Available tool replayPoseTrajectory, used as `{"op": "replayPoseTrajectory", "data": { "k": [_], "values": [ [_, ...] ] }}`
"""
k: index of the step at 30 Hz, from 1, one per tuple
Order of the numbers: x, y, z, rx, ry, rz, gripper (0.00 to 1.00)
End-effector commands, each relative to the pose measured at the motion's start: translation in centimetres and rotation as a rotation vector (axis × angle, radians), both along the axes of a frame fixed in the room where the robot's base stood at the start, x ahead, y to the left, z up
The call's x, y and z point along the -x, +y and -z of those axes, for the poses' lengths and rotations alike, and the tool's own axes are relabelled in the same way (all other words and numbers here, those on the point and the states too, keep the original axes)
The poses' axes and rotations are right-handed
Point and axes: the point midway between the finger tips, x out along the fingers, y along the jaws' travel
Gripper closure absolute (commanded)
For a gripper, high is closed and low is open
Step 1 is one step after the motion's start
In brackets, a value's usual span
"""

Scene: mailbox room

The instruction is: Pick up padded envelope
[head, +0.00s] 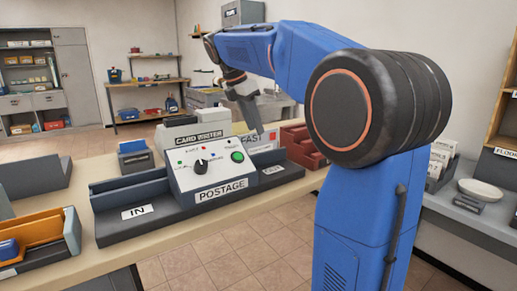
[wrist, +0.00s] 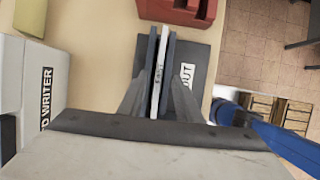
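My gripper (head: 250,113) hangs above the OUT end of the postage machine (head: 215,170) in the head view.
The IN tray (head: 135,208) is empty. The card writer (head: 200,137) stands behind the machine. Red bins (head: 300,146) stand right of the OUT end, also seen in the wrist view (wrist: 180,10). A scale (head: 478,192) is on the right counter. Tiled floor is clear in front.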

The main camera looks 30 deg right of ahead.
Motion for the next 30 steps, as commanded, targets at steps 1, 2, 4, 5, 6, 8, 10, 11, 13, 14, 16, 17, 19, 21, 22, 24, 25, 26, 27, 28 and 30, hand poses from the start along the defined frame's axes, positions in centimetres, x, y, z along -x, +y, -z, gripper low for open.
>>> {"op": "replayPoseTrajectory", "data": {
  "k": [1, 2, 4, 5, 6, 8, 10, 11, 13, 14, 16, 17, 19, 21, 22, 24, 25, 26, 27, 28, 30],
  "values": [
    [0.0, -0.1, 0.2, 0.0, 0.001, 0.0, 0.69],
    [0.0, -0.2, 0.5, 0.0, 0.001, 0.0, 0.69],
    [0.0, -0.5, 1.2, 0.0, 0.003, 0.002, 0.69],
    [-0.1, -0.7, 1.6, 0.0, 0.002, 0.002, 0.69],
    [-0.1, -1.0, 2.1, 0.0, 0.002, 0.002, 0.69],
    [-0.2, -1.3, 2.9, 0.0, 0.003, 0.002, 0.69],
    [-0.2, -1.6, 3.7, 0.0, 0.002, 0.002, 0.69],
    [-0.2, -1.7, 4.0, 0.0, 0.003, 0.001, 0.69],
    [-0.3, -1.9, 4.5, 0.0, 0.001, 0.001, 0.69],
    [-0.3, -2.0, 4.6, 0.0, 0.001, 0.001, 0.69],
    [-0.3, -2.1, 4.8, 0.0, 0.001, 0.001, 0.69],
    [-0.3, -2.1, 4.8, 0.0, 0.001, 0.001, 0.69],
    [-0.3, -2.1, 4.8, 0.0, 0.001, 0.001, 0.69],
    [-0.3, -2.1, 4.8, 0.0, 0.001, 0.001, 0.69],
    [-0.3, -2.1, 4.8, 0.0, 0.001, 0.001, 0.69],
    [-0.3, -2.1, 4.8, 0.0, 0.001, 0.001, 0.69],
    [-0.3, -2.1, 4.8, 0.0, 0.001, 0.0, 0.69],
    [-0.3, -2.1, 4.8, 0.0, 0.001, 0.0, 0.69],
    [-0.3, -2.0, 4.8, 0.0, 0.001, 0.0, 0.69],
    [-0.3, -2.1, 4.8, 0.0, 0.001, 0.0, 0.69],
    [-0.3, -2.0, 4.9, 0.0, 0.001, 0.0, 0.69]
  ]
}}
